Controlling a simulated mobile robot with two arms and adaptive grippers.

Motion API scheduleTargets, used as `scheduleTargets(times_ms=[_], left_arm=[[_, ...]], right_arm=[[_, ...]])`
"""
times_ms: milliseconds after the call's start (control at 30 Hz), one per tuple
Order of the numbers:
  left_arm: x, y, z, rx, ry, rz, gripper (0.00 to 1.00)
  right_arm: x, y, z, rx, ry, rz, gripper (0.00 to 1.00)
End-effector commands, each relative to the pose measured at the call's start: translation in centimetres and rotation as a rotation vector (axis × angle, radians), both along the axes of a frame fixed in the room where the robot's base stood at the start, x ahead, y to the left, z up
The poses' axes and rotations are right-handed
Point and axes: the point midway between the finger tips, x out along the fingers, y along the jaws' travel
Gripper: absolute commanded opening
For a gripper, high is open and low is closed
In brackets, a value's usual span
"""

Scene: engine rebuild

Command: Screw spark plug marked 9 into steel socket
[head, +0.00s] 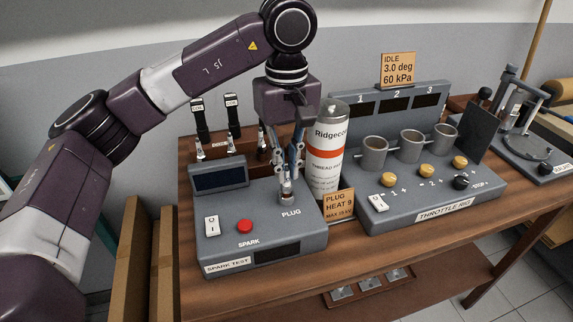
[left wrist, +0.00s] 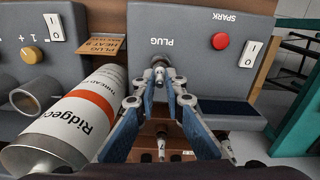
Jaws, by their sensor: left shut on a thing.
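My left gripper (head: 287,184) points down at the spark test box (head: 215,228), just above its PLUG label. It is shut on a small metallic spark plug (left wrist: 159,72), which stands upright at the steel socket (head: 287,200). In the left wrist view the plug shows between the blue-padded fingertips (left wrist: 160,92). How deep the plug sits in the socket, and any number on it, I cannot tell. A card (head: 338,204) reads "PLUG HEAT 9". My right gripper is not in view.
A tall Ridgeco can (head: 327,165) stands close to the right of the left gripper. A wooden rack (head: 244,148) with upright plugs is behind the box. The throttle rig (head: 430,210), with three grey cups, is to the right. The red button (head: 245,226) is clear.

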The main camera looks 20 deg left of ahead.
Motion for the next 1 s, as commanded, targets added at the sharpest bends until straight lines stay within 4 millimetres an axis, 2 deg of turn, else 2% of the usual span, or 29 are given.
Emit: scheduleTargets(times_ms=[133,367,700,967,1000], left_arm=[[0.00,-0.04,0.07,0.000,-0.001,-0.150,0.00],[0.00,-0.04,0.08,0.000,-0.001,-0.257,0.00],[0.00,-0.06,0.08,-0.001,-0.001,-0.600,0.00],[0.00,-0.06,0.08,-0.001,-0.001,-0.627,0.00],[0.00,-0.06,0.09,-0.001,-0.001,-0.627,0.14]], right_arm=[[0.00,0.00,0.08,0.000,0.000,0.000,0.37],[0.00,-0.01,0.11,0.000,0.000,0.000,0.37],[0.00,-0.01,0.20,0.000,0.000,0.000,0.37],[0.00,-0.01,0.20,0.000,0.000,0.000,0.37],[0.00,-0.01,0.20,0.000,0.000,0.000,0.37]])
